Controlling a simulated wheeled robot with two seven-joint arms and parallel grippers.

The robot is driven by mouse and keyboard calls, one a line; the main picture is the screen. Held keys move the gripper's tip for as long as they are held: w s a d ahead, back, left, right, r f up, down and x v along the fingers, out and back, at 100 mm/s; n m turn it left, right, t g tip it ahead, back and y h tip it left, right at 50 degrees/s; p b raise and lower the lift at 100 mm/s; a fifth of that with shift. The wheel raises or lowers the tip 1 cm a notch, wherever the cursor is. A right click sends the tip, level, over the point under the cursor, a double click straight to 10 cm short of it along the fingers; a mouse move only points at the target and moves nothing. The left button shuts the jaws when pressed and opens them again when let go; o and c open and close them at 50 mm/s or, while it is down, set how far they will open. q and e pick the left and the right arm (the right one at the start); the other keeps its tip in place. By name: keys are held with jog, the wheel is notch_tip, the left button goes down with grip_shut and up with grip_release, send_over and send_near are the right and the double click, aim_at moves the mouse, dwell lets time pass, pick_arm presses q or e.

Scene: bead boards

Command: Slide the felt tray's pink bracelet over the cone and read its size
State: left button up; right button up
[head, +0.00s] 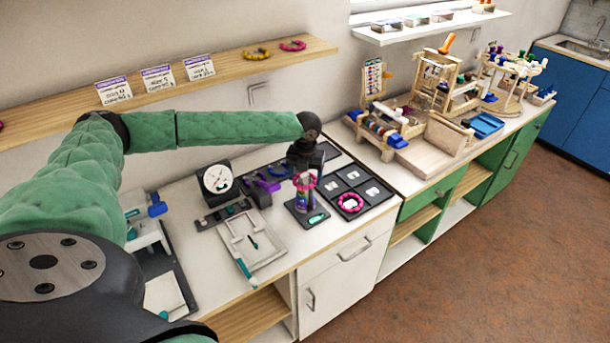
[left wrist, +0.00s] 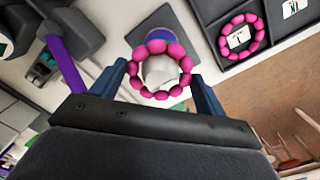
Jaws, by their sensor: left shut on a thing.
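My left gripper (head: 304,166) points down over the sizing cone (head: 302,200) and is shut on a pink bracelet (head: 306,181). In the left wrist view this bracelet (left wrist: 138,66) lies between the two fingers and rings the cone's pale top (left wrist: 160,72). How far down the cone it sits is unclear. The cone stands upright on a dark base plate with coloured bands low down. A second pink bracelet (head: 341,208) lies in a front compartment of the dark sorting tray (head: 372,201); it also shows in the left wrist view (left wrist: 222,43). My right gripper is out of view.
A round dial gauge (head: 217,178) and a pale tray (head: 262,262) stand to the left. Wooden toys fill the right counter.

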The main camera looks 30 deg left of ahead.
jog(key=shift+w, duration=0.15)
pick_arm(q)
jog(key=o, duration=1.1)
jog(key=shift+o, duration=0.2)
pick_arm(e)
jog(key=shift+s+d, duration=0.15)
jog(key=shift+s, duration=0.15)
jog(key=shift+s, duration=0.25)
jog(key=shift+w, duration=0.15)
